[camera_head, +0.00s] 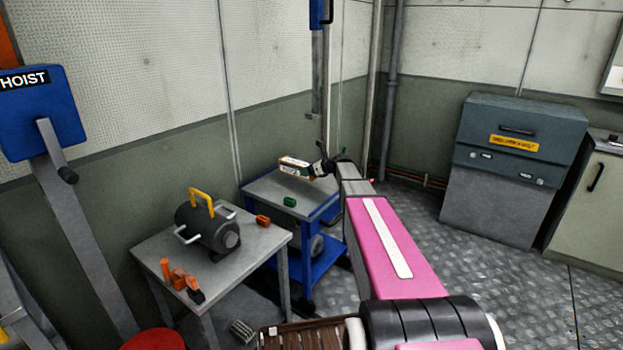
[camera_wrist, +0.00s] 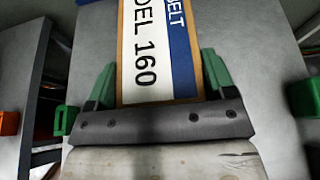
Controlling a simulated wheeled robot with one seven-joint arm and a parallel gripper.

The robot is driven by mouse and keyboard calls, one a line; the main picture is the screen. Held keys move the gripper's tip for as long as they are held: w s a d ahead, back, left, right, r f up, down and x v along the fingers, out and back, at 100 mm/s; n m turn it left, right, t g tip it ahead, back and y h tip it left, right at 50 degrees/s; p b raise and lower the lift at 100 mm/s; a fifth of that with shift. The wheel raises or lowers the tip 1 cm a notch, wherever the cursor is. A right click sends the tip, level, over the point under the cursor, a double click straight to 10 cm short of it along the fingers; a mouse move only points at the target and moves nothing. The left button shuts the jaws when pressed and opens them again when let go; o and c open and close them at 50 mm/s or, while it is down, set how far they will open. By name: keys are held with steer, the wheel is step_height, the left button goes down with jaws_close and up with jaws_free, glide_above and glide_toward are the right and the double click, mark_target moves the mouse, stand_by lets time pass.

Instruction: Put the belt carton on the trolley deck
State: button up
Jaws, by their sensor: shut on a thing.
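The belt carton (camera_head: 296,166) is a long box with white, blue and brown faces. In the wrist view the belt carton (camera_wrist: 152,50) shows "BELT" and "DEL 160" lettering between the green fingers. My gripper (camera_head: 318,167) is shut on its near end. In the wrist view my gripper (camera_wrist: 158,90) hides that end. The trolley deck (camera_head: 262,190) is grey on a blue frame, and the carton appears above its far part. In the wrist view the grey deck (camera_wrist: 240,35) lies behind the carton. The gap between them is hard to judge.
A small green block (camera_head: 290,202) lies on the deck's near part.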

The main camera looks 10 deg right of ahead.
steer(key=shift+w+d+f, duration=0.15)
steer(key=shift+d+f, duration=0.2)
steer(key=shift+d, duration=0.15)
steer(key=shift+f, duration=1.95)
steer(key=shift+f, duration=0.15)
steer(key=o, duration=1.1)
steer(key=shift+d+r, duration=0.1)
steer(key=shift+r, duration=0.1)
steer(key=v, duration=1.2)
